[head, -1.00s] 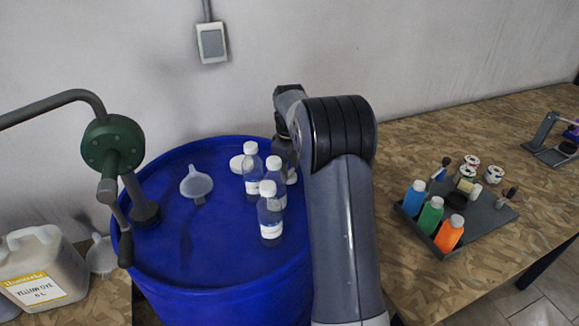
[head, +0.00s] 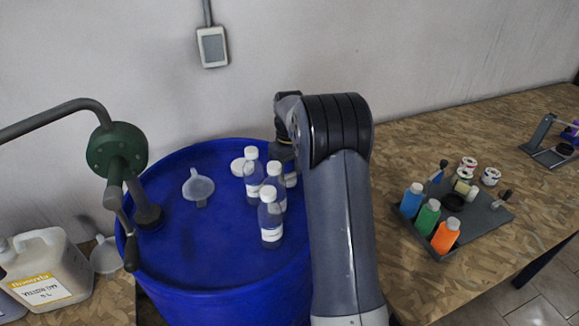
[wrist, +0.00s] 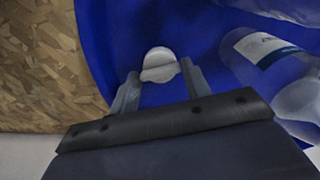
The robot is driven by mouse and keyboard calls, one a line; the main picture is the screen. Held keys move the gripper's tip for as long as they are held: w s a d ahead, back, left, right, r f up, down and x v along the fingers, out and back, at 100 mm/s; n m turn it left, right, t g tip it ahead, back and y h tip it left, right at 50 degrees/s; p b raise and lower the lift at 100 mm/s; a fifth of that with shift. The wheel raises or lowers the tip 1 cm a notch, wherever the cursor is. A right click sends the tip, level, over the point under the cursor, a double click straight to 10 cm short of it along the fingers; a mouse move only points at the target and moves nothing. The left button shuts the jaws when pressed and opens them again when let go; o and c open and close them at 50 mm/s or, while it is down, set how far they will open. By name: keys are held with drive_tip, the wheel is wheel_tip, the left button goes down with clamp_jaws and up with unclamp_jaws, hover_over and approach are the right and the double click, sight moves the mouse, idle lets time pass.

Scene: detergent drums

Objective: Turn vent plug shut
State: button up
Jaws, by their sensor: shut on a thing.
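The vent plug (wrist: 160,66) is a pale, round-topped piece with a raised bar across it, on the blue drum (wrist: 95,45) near its rim. In the wrist view, my gripper (wrist: 160,75) has one finger on each side of the plug and is shut on it. In the head view, the drum (head: 185,255) stands left of my arm. There my gripper is mostly hidden behind my arm and the bottles, low over the drum's back right. The plug cannot be clearly made out there.
A funnel (head: 198,187), white lid (head: 238,166) and green pump (head: 117,152) are further left. A bottle tray (head: 470,215) is right.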

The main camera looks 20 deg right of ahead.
sight(289, 174)
drive_tip(key=shift+m+p, duration=0.4)
drive_tip(key=shift+m, duration=0.9)
drive_tip(key=o, duration=1)
wheel_tip(289, 174, up, 11)
drive_tip(key=shift+f, duration=0.1)
drive_tip(key=shift+f, duration=0.1)
wheel_tip(289, 174, down, 11)
drive_tip(key=shift+r, duration=0.2)
